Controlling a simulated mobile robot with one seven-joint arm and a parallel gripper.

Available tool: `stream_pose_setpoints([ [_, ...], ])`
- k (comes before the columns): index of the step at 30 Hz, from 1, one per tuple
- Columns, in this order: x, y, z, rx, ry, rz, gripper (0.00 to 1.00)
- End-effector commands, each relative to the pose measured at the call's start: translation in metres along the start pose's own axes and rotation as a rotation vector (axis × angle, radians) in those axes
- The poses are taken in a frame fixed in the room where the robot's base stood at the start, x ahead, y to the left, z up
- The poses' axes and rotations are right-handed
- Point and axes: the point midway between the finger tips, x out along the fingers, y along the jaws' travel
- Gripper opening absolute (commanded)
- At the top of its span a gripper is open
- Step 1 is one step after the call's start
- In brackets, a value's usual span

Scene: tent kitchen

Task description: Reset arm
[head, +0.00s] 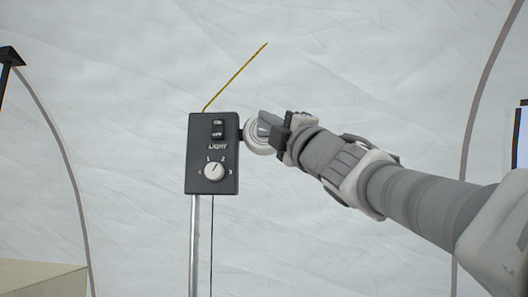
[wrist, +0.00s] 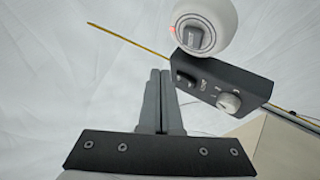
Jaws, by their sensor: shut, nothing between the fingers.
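My gripper (head: 270,122) is at the end of my arm, which reaches in from the right in the head view. Its two dark fingers (wrist: 161,75) lie together in the wrist view, shut with nothing between them. In the head view the fingertips overlap a round white device at the right side of a black control box (head: 212,153). In the wrist view the white device (wrist: 204,28) sits beyond and to the right of the fingertips, with a dark button and a small red light. Whether the fingers touch it I cannot tell.
The black box has switches and a white knob (head: 214,171) and stands on a thin metal pole (head: 194,245). A thin yellow rod (head: 236,76) slants up from its top. A beige box-like surface (head: 42,278) is at lower left. White tent fabric fills the background.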

Motion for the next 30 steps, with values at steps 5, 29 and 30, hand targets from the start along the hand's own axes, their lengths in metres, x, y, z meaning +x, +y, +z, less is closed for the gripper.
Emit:
stream_pose_setpoints([
  [5, 0.000, 0.000, 0.000, 0.000, 0.000, 0.000, 0.00],
  [29, -0.270, -0.217, 0.067, 0.858, -0.972, -0.514, 0.00],
  [30, -0.296, -0.232, 0.061, 0.916, -1.044, -0.548, 0.00],
])
